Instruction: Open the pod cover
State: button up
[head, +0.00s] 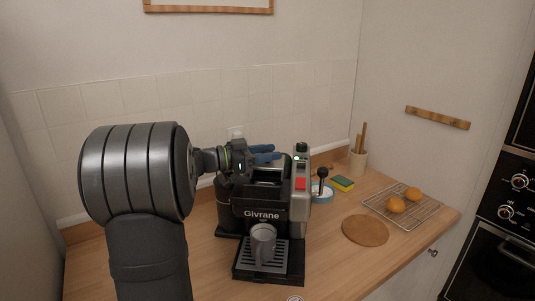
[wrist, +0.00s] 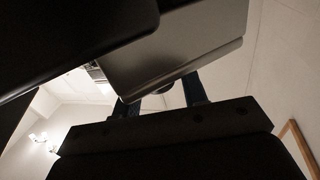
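The coffee machine (head: 262,205) stands on the wooden counter in the head view, with "Givrane" on its front. Its top shows a dark recess and frame; I cannot clearly tell the pod cover's position there. My gripper (head: 274,152) reaches in from the left, with its blue fingers over the rear top of the machine. In the wrist view its two dark fingers stand apart, with their tips hidden behind a grey panel (wrist: 175,52), possibly the pod cover. Nothing is visibly gripped. Contact between fingers and panel cannot be told.
To the right are a round wooden board (head: 365,230), oranges on a wire rack (head: 429,211), a sponge (head: 342,183) and a utensil pot (head: 357,163). The tiled wall is close behind.

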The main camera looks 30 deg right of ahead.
jog(key=shift+o, duration=0.6)
jog(key=v, duration=1.7)
jog(key=shift+a, duration=0.2)
jog(key=shift+d, duration=0.1)
jog(key=x, duration=1.7)
jog(key=shift+d, duration=0.1)
jog(key=shift+s, duration=0.2)
jog(key=shift+w, duration=0.1)
